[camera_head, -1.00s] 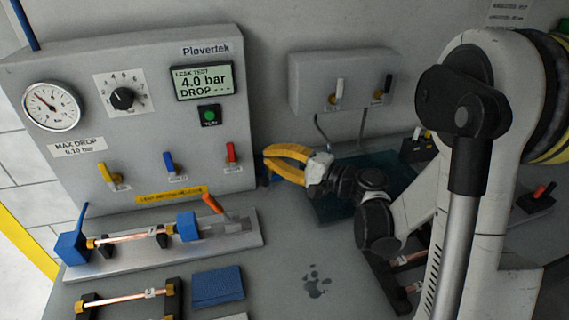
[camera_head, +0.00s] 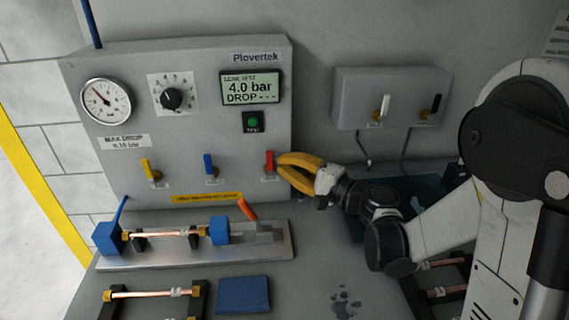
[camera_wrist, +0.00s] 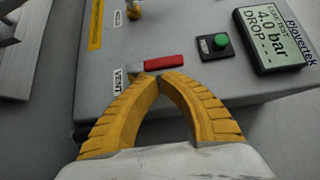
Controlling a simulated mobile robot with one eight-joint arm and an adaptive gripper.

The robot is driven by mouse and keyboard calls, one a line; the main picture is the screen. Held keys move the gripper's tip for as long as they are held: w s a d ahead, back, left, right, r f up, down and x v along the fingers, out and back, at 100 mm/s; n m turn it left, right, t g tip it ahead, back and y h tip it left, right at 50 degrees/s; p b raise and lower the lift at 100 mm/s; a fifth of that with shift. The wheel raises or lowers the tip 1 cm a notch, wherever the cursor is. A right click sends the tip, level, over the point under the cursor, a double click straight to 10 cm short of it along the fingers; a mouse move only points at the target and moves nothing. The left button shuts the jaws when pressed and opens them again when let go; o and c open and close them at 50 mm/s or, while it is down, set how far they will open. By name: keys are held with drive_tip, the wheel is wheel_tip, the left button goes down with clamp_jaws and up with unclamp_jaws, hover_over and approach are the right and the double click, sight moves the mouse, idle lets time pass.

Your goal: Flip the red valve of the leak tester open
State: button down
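The leak tester (camera_head: 215,130) is a grey Plovertek box with a display reading 4.0 bar and DROP with dashes. Its red valve handle (camera_head: 269,160) stands upright at the lower right of the front panel. In the wrist view the red handle (camera_wrist: 163,62) lies sideways beside a VENT label, just beyond my fingertips. My gripper (camera_head: 281,160) has yellow fingers and is just right of the red handle. In the wrist view my gripper's fingertips (camera_wrist: 160,77) are drawn together with nothing visible between them. I cannot tell whether they touch the handle.
A blue valve (camera_head: 209,165) and a yellow valve (camera_head: 149,170) sit left of the red one. A green button (camera_head: 253,122) is above it. A fixture with a copper tube (camera_head: 160,234) stands below the panel. A grey wall box (camera_head: 390,97) is at right.

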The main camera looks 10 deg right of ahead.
sight(268, 159)
drive_tip(key=shift+a+r+n+g+h+p, duration=0.35)
drive_tip(key=shift+n+g+h+p, duration=0.25)
drive_tip(key=shift+p, duration=0.65)
drive_tip(key=a+n+g+h+p, duration=0.1)
drive_tip(key=n+h+p, duration=0.1)
drive_tip(key=p, duration=0.1)
drive_tip(key=a+r+n+h+p, duration=0.1)
drive_tip(key=a+h+p, duration=0.1)
drive_tip(key=p, duration=0.1)
drive_tip(key=shift+n+g+p, duration=0.3)
drive_tip(key=shift+n+g, duration=0.1)
drive_tip(key=a+n+h+p, duration=0.1)
drive_tip(key=a+h, duration=0.1)
drive_tip(key=h, duration=0.1)
drive_tip(key=shift+f+n+g+h+p, duration=0.3)
drive_tip(key=shift+n+p, duration=0.05)
drive_tip(key=shift+n, duration=0.05)
drive_tip(key=h, duration=0.1)
drive_tip(key=a+f+n+h, duration=0.1)
drive_tip(key=h, duration=0.1)
drive_tip(key=shift+a+n, duration=0.15)
drive_tip(key=shift+n, duration=0.15)
drive_tip(key=shift+a+f, duration=0.1)
drive_tip(key=shift+f, duration=0.15)
